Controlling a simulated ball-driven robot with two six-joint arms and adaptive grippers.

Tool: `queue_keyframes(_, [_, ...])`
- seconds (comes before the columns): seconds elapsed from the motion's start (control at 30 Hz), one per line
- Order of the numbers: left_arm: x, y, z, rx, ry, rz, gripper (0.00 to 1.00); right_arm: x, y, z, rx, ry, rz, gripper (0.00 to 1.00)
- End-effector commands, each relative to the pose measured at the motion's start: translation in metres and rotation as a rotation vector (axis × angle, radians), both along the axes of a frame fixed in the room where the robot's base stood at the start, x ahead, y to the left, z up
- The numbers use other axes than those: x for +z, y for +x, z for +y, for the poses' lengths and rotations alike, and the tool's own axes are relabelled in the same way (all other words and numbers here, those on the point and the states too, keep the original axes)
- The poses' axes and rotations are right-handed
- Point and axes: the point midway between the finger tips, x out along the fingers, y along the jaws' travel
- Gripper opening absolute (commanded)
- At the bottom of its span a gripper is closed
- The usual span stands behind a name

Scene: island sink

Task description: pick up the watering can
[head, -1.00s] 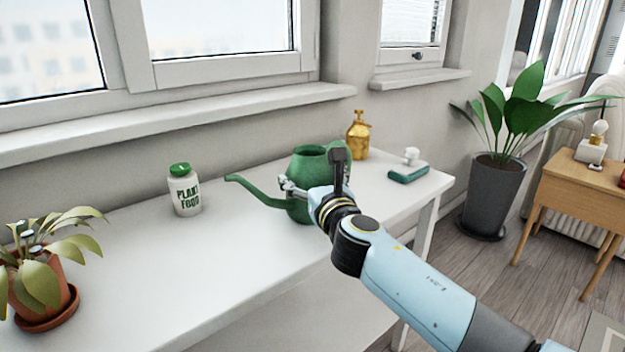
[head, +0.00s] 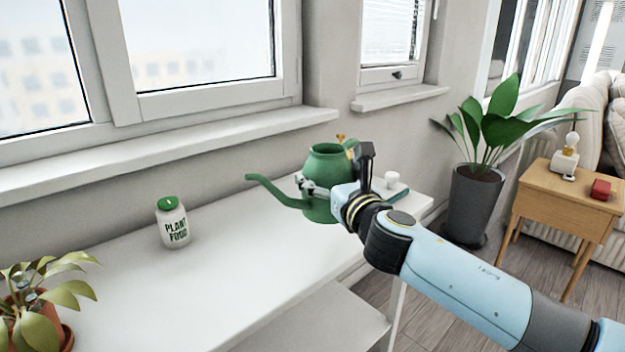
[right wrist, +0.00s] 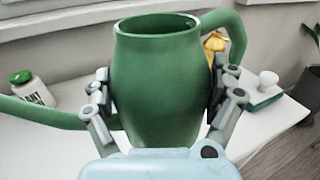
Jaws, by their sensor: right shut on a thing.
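The green watering can (head: 322,200) has a long spout pointing left in the head view. Its rounded body (right wrist: 158,85) fills the middle of the right wrist view, with the handle at the upper right. My right gripper (head: 318,189) is shut around the can's body, one finger on each side in the right wrist view (right wrist: 160,92). The can looks upright and raised above the white table (head: 235,275). Its base is partly hidden by my gripper and wrist.
A plant food jar (head: 173,222) stands left of the can. A brass sprayer (right wrist: 214,42) is mostly hidden behind it, with a green-and-white brush (right wrist: 266,88) to the right. A potted plant (head: 45,300) is at the near left. The table's middle is clear.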

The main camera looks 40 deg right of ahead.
Motion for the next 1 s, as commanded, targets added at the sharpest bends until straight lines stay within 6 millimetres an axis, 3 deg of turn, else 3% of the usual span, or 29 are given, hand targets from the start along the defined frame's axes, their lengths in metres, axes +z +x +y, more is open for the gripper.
queue_keyframes(0.4, [0.008, 0.002, 0.000, 0.000, 0.000, -0.003, 1.00, 0.023, -0.026, -0.026, 0.001, -0.003, -0.001, 0.50])
queue_keyframes(1.0, [0.010, 0.002, 0.000, 0.000, 0.000, -0.003, 1.00, 0.031, -0.036, -0.036, 0.001, 0.000, -0.001, 0.50])
